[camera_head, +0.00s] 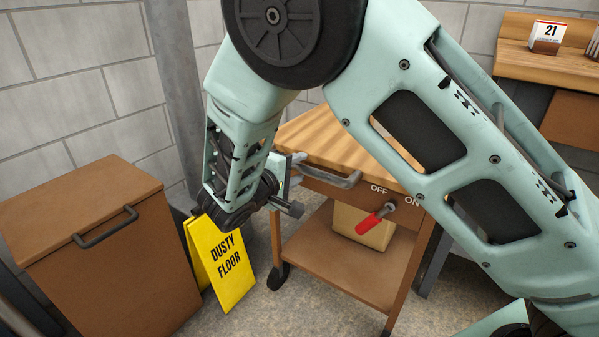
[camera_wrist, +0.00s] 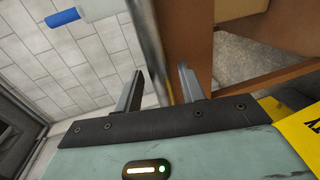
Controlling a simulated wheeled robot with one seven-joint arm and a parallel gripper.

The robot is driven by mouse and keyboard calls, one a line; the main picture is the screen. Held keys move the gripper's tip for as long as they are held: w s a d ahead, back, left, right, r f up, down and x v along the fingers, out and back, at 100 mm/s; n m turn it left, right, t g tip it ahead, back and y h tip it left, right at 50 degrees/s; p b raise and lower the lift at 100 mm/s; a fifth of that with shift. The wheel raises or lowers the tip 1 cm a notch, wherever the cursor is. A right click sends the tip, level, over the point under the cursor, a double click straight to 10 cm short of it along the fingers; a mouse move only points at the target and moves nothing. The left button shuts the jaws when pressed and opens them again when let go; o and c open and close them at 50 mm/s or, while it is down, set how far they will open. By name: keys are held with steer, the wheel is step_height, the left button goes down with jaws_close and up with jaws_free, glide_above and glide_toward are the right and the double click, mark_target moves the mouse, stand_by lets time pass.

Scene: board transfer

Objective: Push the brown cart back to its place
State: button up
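The brown cart (camera_head: 345,265) stands on castors in the middle of the head view, with a striped wooden top, a lower shelf and a grey bar handle (camera_head: 335,178) on its front. My gripper (camera_head: 294,184) is at the left end of this handle. In the wrist view my gripper (camera_wrist: 160,90) has its two fingers apart, with the metal handle bar (camera_wrist: 153,45) running between them. Gaps show beside the bar, so the fingers do not look closed on it. The cart's brown side (camera_wrist: 188,45) is just beyond. My arm hides part of the cart's top and right side.
A brown cabinet (camera_head: 120,255) and a yellow "DUSTY FLOOR" sign (camera_head: 222,262) stand left of the cart. A red-handled OFF/ON lever (camera_head: 370,222) is by the cart's front. A tan box (camera_head: 345,218) sits on its lower shelf. A wooden-topped bench (camera_head: 545,68) is at the right.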

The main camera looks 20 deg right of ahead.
steer(key=shift+x, duration=0.75)
jaws_close()
steer(key=r+b+x, duration=0.2)
steer(key=x, duration=0.9)
steer(key=r+b+x, duration=0.2)
steer(key=b+x, duration=0.1)
steer(key=x, duration=0.8)
steer(key=w+d+r+b+x, duration=0.1)
steer(key=r+b+x, duration=0.1)
steer(key=x, duration=0.9)
steer(key=shift+w+d+r+b, duration=0.15)
steer(key=shift+d+r+b, duration=0.05)
steer(key=shift+d+b, duration=0.1)
steer(key=shift+w+d+r, duration=0.1)
steer(key=shift+w+d, duration=0.5)
steer(key=shift+d, duration=0.25)
jaws_free()
